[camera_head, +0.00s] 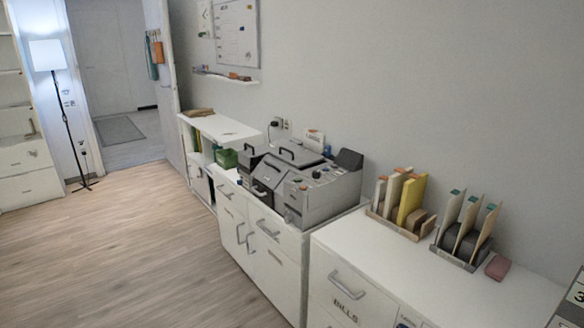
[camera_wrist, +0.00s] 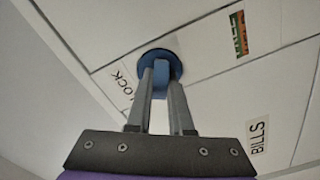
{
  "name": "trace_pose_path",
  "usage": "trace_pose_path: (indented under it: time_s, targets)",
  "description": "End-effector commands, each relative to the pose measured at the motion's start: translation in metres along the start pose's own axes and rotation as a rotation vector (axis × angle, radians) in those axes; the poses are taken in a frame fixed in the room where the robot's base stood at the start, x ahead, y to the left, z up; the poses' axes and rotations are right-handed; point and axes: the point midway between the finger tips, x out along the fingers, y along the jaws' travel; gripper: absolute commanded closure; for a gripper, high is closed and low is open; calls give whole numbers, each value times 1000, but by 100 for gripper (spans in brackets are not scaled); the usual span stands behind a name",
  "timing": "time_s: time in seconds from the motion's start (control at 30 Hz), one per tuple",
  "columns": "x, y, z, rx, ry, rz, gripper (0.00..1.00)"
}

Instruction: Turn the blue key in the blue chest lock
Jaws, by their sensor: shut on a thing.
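In the wrist view, a round blue piece (camera_wrist: 161,64) sits against a white front panel, beside a label reading LOCK. It seems to be the blue lock with the blue key at it; I cannot tell the two apart or how far the key is turned. My gripper (camera_wrist: 160,77) has both grey fingertips at this blue piece, shut on what appears to be the key, most of which the fingers hide. A pale bluish strip shows between the fingers. In the head view my gripper and the blue key are not visible.
In the head view, the white cabinet (camera_head: 466,290) carries file holders (camera_head: 400,206) and a pink block (camera_head: 498,267). Grey machines (camera_head: 322,193) stand behind. The wooden floor at left is clear.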

Motion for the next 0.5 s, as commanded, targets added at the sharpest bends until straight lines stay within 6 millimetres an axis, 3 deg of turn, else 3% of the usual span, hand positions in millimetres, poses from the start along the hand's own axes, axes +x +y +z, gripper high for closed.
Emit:
trace_pose_path:
  time_s: [0.5]
  targets:
    - [2,2,0,218,0,-1,100]
